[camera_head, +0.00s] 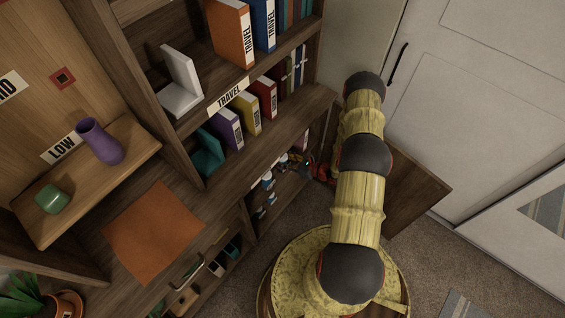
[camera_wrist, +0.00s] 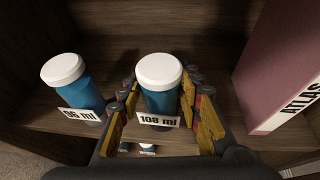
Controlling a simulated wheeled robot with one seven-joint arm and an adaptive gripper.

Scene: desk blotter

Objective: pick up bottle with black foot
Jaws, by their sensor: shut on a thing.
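A blue bottle (camera_wrist: 160,97) with a white cap stands in the middle of the wrist view, with a label reading "108 ml" low on its front. My gripper (camera_wrist: 160,88) is shut on this bottle, with one yellow-padded finger on each side. A second blue bottle (camera_wrist: 77,85) with a white cap stands to the left, apart from the fingers, labelled "96 ml". In the head view my gripper (camera_head: 318,171) reaches into the lower cabinet and the held bottle cannot be made out clearly.
A dark pink book (camera_wrist: 280,65) marked "ATLAS" stands close on the right of my gripper. The wooden shelf (camera_wrist: 35,120) is under the bottles, with small white-topped things (camera_wrist: 148,149) lower down. An open cabinet door (camera_head: 415,188) is beside my arm.

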